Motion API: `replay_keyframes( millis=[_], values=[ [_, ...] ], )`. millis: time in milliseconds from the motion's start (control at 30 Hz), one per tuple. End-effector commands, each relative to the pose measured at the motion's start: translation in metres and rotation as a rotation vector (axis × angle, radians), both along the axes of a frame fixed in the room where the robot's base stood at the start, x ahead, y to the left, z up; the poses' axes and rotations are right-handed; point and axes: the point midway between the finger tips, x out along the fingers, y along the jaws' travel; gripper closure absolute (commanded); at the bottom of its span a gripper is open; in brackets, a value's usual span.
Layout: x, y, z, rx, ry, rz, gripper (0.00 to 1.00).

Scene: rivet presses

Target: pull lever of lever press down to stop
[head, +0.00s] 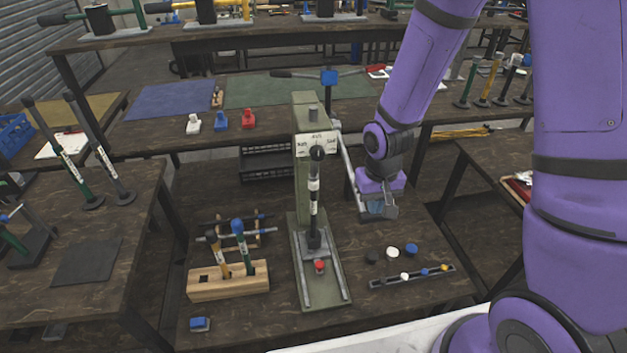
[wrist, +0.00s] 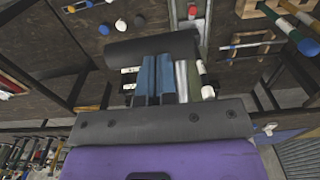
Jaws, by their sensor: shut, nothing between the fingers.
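The lever press (head: 306,165) is a tall green stand on a railed base in the middle of the table. Its grey lever (head: 349,172) runs from a pivot on the upper right side down and forward to the right. A dark cylindrical handle (wrist: 150,47) lies across the front of my fingertips in the wrist view; it appears to be the lever's grip. My gripper (head: 376,209) is right of the press, by the lever's lower end. Its blue-grey fingers (wrist: 155,80) are shut and empty. I cannot tell whether they touch the handle.
A wooden block (head: 230,282) with upright tools stands left of the press base. A slotted strip (head: 412,277) and several round caps lie to its right, below my gripper. A red button (head: 320,266) sits on the base. A blue block (head: 200,324) lies at the front left.

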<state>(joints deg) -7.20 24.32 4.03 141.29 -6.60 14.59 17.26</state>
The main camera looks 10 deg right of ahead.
Motion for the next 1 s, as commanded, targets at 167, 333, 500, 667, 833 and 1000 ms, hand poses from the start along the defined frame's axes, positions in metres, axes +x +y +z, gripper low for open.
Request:
replay_keyframes(
  millis=[167, 333, 500, 667, 833, 1000],
  values=[
    [0.002, 0.0, -0.001, 0.001, -0.005, -0.001, 1.0],
    [0.003, 0.0, -0.003, 0.001, -0.004, -0.001, 1.0],
    [0.004, 0.0, -0.011, 0.001, -0.003, 0.0, 1.0],
    [0.007, 0.0, -0.019, 0.001, -0.003, 0.0, 1.0],
    [0.008, 0.0, -0.026, 0.001, -0.003, -0.001, 1.0],
    [0.008, 0.0, -0.026, 0.001, -0.003, -0.001, 1.0]
  ],
)
